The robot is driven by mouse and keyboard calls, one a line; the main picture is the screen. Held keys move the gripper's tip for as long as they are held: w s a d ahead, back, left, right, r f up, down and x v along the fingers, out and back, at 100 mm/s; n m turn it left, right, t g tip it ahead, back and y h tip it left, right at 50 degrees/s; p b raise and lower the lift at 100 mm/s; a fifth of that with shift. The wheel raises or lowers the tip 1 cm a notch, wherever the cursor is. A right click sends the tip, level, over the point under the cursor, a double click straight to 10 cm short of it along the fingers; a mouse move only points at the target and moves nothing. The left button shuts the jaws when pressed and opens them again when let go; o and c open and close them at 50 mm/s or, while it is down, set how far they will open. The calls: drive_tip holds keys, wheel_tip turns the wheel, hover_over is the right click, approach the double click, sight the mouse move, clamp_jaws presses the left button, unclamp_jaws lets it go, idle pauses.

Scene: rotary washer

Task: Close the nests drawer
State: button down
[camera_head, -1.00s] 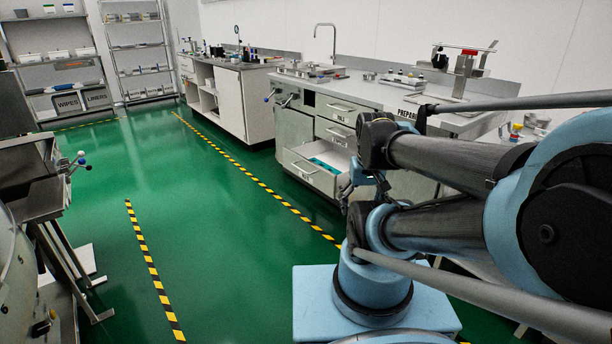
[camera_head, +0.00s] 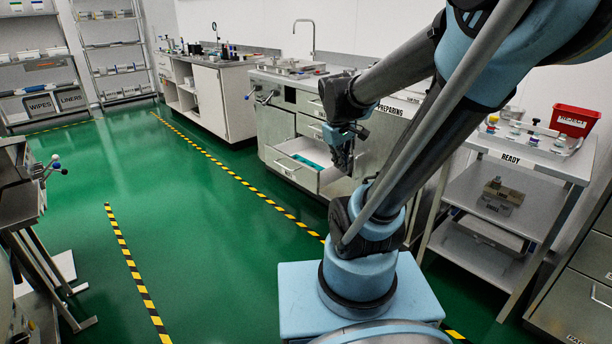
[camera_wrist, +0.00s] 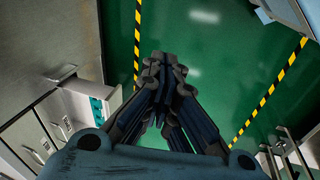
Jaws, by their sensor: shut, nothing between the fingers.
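The open drawer (camera_head: 285,167) is pulled out from the lower part of the steel bench cabinet in the head view. Teal items (camera_head: 312,162) lie inside it, and its front label is too small to read. In the wrist view, the drawer (camera_wrist: 60,122) with teal contents shows at the left. My gripper (camera_head: 345,165) appears in front of the drawer's right end in the head view. In the wrist view, my gripper (camera_wrist: 163,62) is shut and empty, with its fingertips over green floor, apart from the drawer.
A cart labelled READY (camera_head: 510,160) stands at the right with a red bin (camera_head: 575,121). A bench with a sink (camera_head: 290,68) is above the drawer. Steel equipment (camera_head: 20,200) stands at the left. The green floor (camera_head: 180,210) between them is free, with striped tape lines.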

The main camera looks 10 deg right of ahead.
drive_tip(key=w+a+f+n+h, duration=0.1)
drive_tip(key=w+a+f+n, duration=0.15)
drive_tip(key=w, duration=0.65)
drive_tip(key=w+a+f+n+t+h, duration=0.1)
drive_tip(key=w+n, duration=0.3)
drive_tip(key=w, duration=0.4)
drive_tip(key=w+a+f+n+h, duration=0.15)
drive_tip(key=w+n, duration=0.25)
drive_tip(key=w, duration=0.5)
drive_tip(key=w+a+f+n, duration=0.4)
drive_tip(key=w+a+f, duration=0.1)
drive_tip(key=w+f, duration=0.35)
drive_tip(key=n+t+h, duration=0.2)
drive_tip(key=n, duration=0.3)
approach(312, 176)
wheel_tip(312, 176, down, 3)
drive_tip(key=a, duration=0.1)
drive_tip(key=shift+w+d+f, duration=0.1)
drive_tip(key=shift+w+d, duration=0.4)
drive_tip(key=shift+d, duration=0.35)
drive_tip(key=shift+w+d, duration=0.5)
drive_tip(key=shift+d, duration=0.35)
drive_tip(key=shift+w, duration=0.1)
